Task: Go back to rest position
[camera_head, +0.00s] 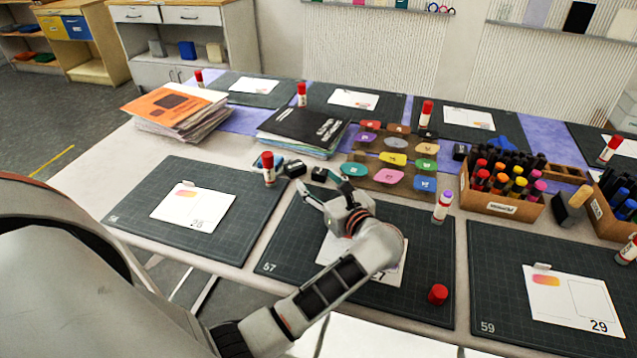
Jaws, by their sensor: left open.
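My left gripper (325,194) is open over the dark cutting mat (428,285) marked 57, in the middle front of the table. I see nothing between its fingers. Its arm comes in from the lower left and crosses the mat's front edge. The gripper and wrist hide part of a white sheet (391,278) on that mat. A glue stick (442,207) with a lilac cap stands upright on the mat, right of the gripper. A red cap (438,294) lies near the mat's front right corner. My right gripper is not in view.
Close beyond the gripper are a tray (374,187) of coloured pieces, small black blocks (295,170) and a red-capped glue stick (268,169). A marker box (501,204) stands right. Magazines (178,112) are stacked at the back left. Mats with sheets lie to both sides.

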